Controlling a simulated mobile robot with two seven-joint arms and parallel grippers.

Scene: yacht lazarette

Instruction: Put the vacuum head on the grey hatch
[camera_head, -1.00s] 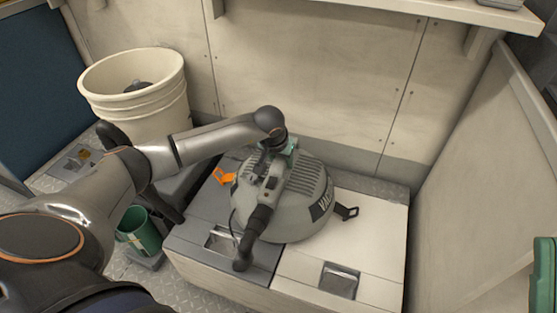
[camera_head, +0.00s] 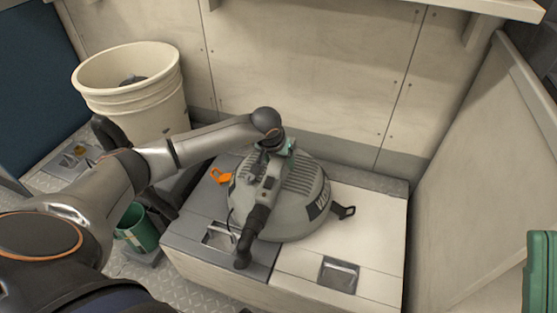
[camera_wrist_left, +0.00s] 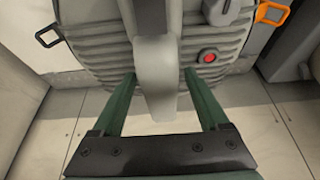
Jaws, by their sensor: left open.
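The vacuum head (camera_head: 300,195) is a grey ribbed dome with a black hose fitting at its front. It rests across the grey hatch (camera_head: 190,228) on the left and the white hatch (camera_head: 375,235) on the right. My left gripper (camera_head: 289,148) is at the dome's top rear, partly hidden by my wrist. In the left wrist view, its open green fingers (camera_wrist_left: 158,74) stand on either side of the pale grey handle of the vacuum head (camera_wrist_left: 95,50), with a gap on each side.
A cream bucket (camera_head: 135,100) stands at the back left. A green cup (camera_head: 137,228) is left of the hatches. A pale panel (camera_head: 480,180) bounds the right side, and a green object (camera_head: 541,275) shows at the right edge. The white hatch's right part is clear.

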